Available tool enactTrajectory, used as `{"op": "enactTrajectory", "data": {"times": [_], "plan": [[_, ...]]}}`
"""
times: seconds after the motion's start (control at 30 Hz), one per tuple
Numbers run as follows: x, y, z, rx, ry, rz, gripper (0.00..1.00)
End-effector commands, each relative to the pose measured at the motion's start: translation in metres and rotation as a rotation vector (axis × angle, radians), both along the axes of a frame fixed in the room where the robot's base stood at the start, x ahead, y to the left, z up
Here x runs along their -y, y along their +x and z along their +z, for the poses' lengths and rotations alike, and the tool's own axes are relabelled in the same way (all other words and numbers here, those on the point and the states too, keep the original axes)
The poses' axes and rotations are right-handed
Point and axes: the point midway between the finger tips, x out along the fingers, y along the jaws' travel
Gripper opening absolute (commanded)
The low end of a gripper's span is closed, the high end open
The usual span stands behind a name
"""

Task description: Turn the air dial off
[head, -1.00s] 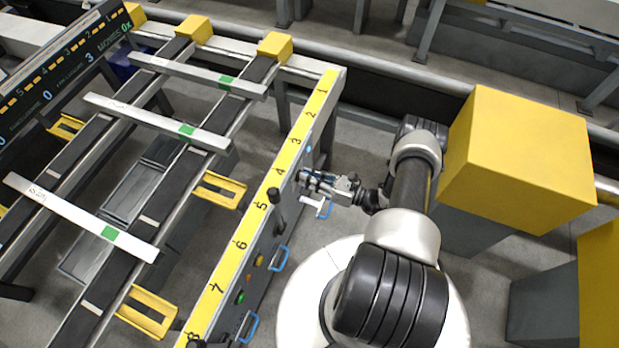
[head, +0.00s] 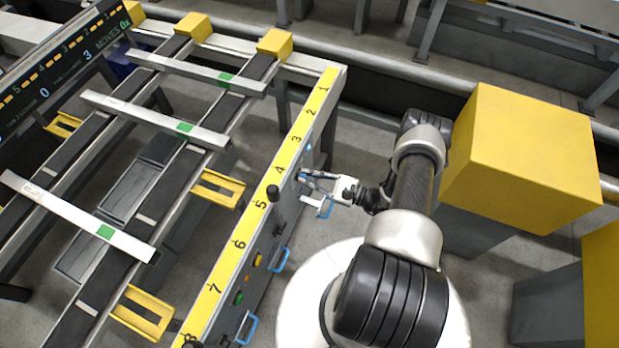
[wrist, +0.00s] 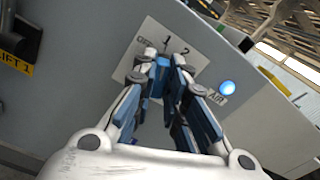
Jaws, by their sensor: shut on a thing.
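A lit blue lamp (wrist: 227,88) sits beside the label AIR (wrist: 216,99). My gripper (wrist: 162,64) is shut on the dial's knob in front of the plate. The fingers cover the knob, so I cannot tell which mark it points at. In the head view, my gripper (head: 304,178) reaches the side panel of the table, below numbers 3 and 4 on the yellow strip (head: 262,205).
A black-knobbed lever (head: 273,193) stands left of my gripper. Blue handles (head: 279,260) stick out from the panel, with orange and green buttons (head: 239,297) nearby. A label LIFT 1 (wrist: 14,60) shows at left. A large yellow block (head: 520,150) stands right of my arm.

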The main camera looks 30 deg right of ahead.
Motion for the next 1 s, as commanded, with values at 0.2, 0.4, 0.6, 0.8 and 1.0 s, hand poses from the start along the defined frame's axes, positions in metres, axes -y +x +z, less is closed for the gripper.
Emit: {"op": "enactTrajectory", "data": {"times": [0.2,0.4,0.6,0.8,1.0], "plan": [[-0.0008,-0.0006,-0.0013,0.126,-0.163,0.000,0.00],[-0.0013,-0.0010,-0.0017,0.233,-0.301,0.000,0.00],[-0.0015,-0.0013,-0.0021,0.320,-0.412,0.000,0.00],[-0.0018,-0.0015,-0.0023,0.378,-0.487,0.000,0.00],[-0.0018,-0.0015,-0.0024,0.407,-0.524,0.000,0.00]]}}
